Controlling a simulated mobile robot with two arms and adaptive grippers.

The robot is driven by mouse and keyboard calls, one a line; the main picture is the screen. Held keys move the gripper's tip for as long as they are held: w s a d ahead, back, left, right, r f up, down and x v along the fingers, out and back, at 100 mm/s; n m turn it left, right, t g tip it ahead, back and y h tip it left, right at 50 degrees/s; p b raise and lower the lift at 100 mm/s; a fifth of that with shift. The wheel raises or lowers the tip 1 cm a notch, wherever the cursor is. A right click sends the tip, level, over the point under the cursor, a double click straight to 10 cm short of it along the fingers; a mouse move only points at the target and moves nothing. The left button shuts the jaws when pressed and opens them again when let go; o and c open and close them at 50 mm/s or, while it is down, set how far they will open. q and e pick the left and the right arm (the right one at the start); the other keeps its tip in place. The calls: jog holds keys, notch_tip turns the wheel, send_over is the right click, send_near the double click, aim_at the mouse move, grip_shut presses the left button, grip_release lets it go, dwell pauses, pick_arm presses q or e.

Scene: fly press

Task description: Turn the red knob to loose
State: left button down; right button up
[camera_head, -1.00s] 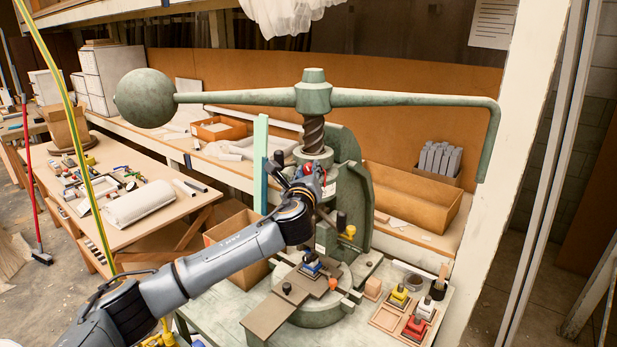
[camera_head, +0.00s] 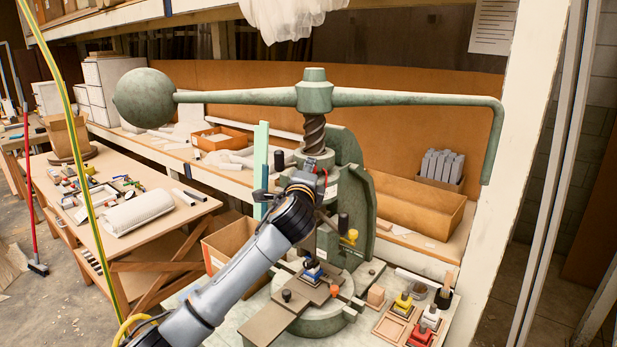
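The green fly press (camera_head: 345,160) stands in the middle, with a screw, a long lever and a round ball weight at its left end. My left arm comes in from the bottom left, and my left gripper (camera_head: 312,178) is at the front of the press, just below the screw collar. A small bit of red shows beside it, but I cannot tell whether this is the red knob. The fingers are mostly hidden by the wrist, and so is any contact. A small orange-red knob (camera_head: 334,290) sits lower, on the press bed. My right gripper is out of view.
A yellow knob (camera_head: 351,236) and a black knob stick out to the right of the ram. A tray (camera_head: 391,329) with yellow, white and red stamp-like blocks is at the lower right. The long lever (camera_head: 415,97) spans above. A cluttered side table (camera_head: 150,225) stands left.

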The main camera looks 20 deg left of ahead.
pick_arm(q)
jog(key=shift+f+n+b, duration=0.1)
jog(key=shift+n+b, duration=0.25)
jog(key=shift+n, duration=0.75)
jog(key=c, duration=1)
grip_release()
jog(key=shift+c, duration=0.2)
jog(key=s+d, duration=0.2)
jog(key=s, duration=1)
